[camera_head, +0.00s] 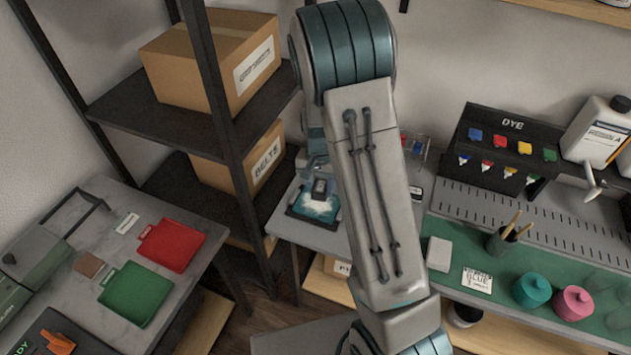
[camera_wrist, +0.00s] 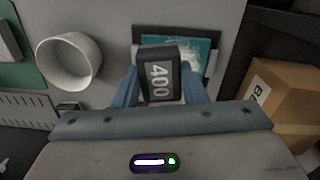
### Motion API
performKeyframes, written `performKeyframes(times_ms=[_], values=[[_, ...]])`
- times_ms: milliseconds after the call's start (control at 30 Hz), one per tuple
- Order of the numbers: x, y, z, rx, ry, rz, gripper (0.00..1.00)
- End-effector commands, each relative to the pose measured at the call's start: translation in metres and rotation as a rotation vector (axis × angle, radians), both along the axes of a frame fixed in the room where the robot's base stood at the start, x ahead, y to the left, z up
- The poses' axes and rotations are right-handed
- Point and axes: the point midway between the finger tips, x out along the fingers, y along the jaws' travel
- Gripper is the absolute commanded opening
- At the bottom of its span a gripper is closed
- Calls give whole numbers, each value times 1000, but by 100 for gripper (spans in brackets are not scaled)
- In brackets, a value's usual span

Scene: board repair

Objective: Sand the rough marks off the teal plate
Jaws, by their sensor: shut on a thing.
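The teal plate (camera_head: 318,212) lies on the grey bench in a dark holder, left of my arm in the head view. Whitish marks show on it around the block. In the wrist view the plate (camera_wrist: 185,43) is partly hidden behind the block. My gripper (camera_wrist: 160,82) is shut on a dark sanding block (camera_wrist: 158,72) marked 400, one blue finger on each side. The block also shows over the plate in the head view (camera_head: 319,188). I cannot tell whether it touches the plate.
A white round cup (camera_wrist: 69,61) stands near the plate in the wrist view. A shelf with cardboard boxes (camera_head: 215,65) stands behind left. Red (camera_head: 170,246) and green (camera_head: 137,294) trays lie on the left table.

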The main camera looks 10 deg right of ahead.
Motion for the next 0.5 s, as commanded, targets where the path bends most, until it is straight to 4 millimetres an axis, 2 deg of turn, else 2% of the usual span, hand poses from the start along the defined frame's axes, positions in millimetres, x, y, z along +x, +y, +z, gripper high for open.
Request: performKeyframes(times_ms=[167,500], values=[[2,1,2,14,-43,-85,20],[2,1,-32,13,-41,-82,20]])
